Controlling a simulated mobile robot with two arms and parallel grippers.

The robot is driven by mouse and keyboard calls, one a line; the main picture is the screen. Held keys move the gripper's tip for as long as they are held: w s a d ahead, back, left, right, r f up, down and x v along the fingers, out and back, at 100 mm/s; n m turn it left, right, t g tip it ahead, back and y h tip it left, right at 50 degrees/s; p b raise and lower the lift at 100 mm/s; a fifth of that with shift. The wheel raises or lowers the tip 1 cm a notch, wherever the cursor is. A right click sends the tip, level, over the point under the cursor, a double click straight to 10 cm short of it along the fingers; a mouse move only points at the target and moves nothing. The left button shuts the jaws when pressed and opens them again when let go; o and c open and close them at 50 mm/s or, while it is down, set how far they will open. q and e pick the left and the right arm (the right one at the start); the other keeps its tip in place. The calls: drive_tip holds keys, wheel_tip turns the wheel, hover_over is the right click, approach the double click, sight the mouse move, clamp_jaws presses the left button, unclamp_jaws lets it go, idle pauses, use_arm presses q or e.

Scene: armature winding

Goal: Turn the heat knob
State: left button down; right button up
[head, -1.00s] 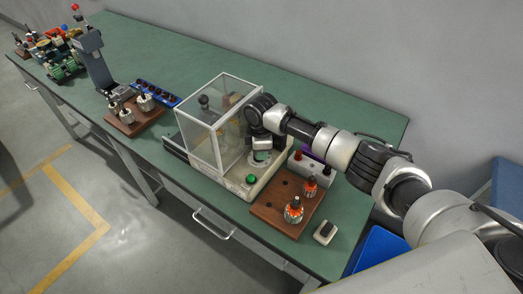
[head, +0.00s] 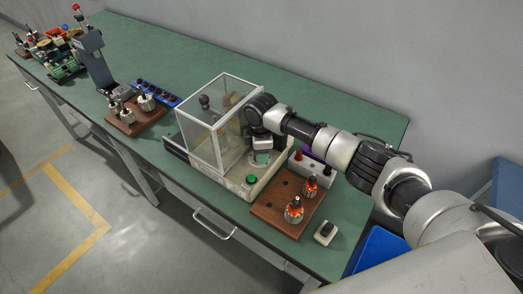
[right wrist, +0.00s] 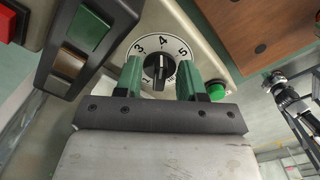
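The heat knob (right wrist: 158,66) is a black knob with a white pointer mark, set in a white dial with black numbers. The dial is on the cream panel of a machine with a clear-sided box (head: 208,128). My right gripper (right wrist: 160,73) is open in the right wrist view, with one green-padded finger on each side of the knob. A gap shows between each finger and the knob. In the head view my right gripper (head: 262,157) is low over the machine's panel and hides the knob. My left gripper is not in view.
A green button (head: 250,179) sits on the panel near my right gripper. A brown wooden board (head: 272,208) with orange-wound armatures (head: 294,211) stands to the front right. The green table (head: 190,56) is clear behind the machine.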

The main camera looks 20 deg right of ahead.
wheel_tip(320, 180, up, 11)
drive_tip(key=b, duration=0.1)
idle(0.3)
drive_tip(key=shift+f, duration=0.15)
